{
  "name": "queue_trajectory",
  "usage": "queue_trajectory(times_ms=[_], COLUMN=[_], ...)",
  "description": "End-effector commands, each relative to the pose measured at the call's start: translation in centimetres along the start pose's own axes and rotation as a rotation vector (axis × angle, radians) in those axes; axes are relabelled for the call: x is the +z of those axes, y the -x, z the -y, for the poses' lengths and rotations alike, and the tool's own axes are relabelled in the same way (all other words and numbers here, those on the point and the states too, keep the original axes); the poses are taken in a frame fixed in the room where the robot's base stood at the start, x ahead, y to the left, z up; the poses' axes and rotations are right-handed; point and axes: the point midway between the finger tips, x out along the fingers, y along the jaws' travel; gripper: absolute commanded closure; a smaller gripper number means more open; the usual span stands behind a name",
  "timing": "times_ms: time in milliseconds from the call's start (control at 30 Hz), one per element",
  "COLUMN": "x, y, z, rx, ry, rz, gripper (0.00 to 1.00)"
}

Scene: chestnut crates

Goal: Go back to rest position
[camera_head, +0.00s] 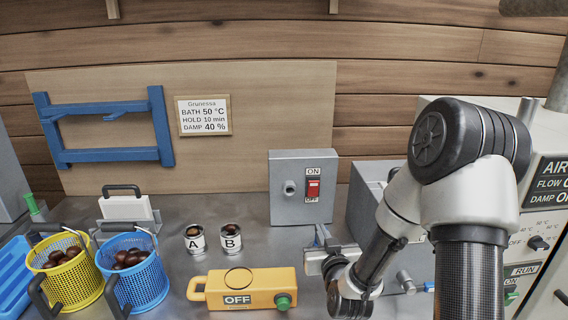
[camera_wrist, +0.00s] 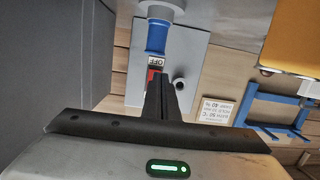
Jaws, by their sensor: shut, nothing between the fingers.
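My gripper (camera_wrist: 163,90) shows in the wrist view with its two dark fingers together and nothing between them. In the head view my gripper (camera_head: 321,236) is in front of the grey switch box (camera_head: 288,215), partly hidden by my arm. The box's red rocker switch (camera_head: 313,187) stands between ON and OFF labels. In the wrist view the switch box (camera_wrist: 196,80) appears upside down beyond the fingertips, and the fingers partly cover it. I cannot tell the exact gap between fingertips and box.
Left on the bench are a yellow basket (camera_head: 75,285) and a blue basket (camera_head: 137,283) of chestnuts. Cups A (camera_head: 195,244) and B (camera_head: 231,242) stand mid-bench behind a yellow OFF box (camera_head: 222,297). A grey tank (camera_head: 366,205) and a control cabinet (camera_head: 536,225) are right.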

Motion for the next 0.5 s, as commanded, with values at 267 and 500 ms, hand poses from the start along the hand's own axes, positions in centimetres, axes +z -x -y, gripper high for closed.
queue_trajectory(times_ms=[267,500], x=[-5.7,-9.5], y=[3.9,13.6], z=[0.7,0.2], rx=[-0.043,-0.001], ry=[0.117,0.112], rz=[0.278,0.544], gripper=[1.0,1.0])
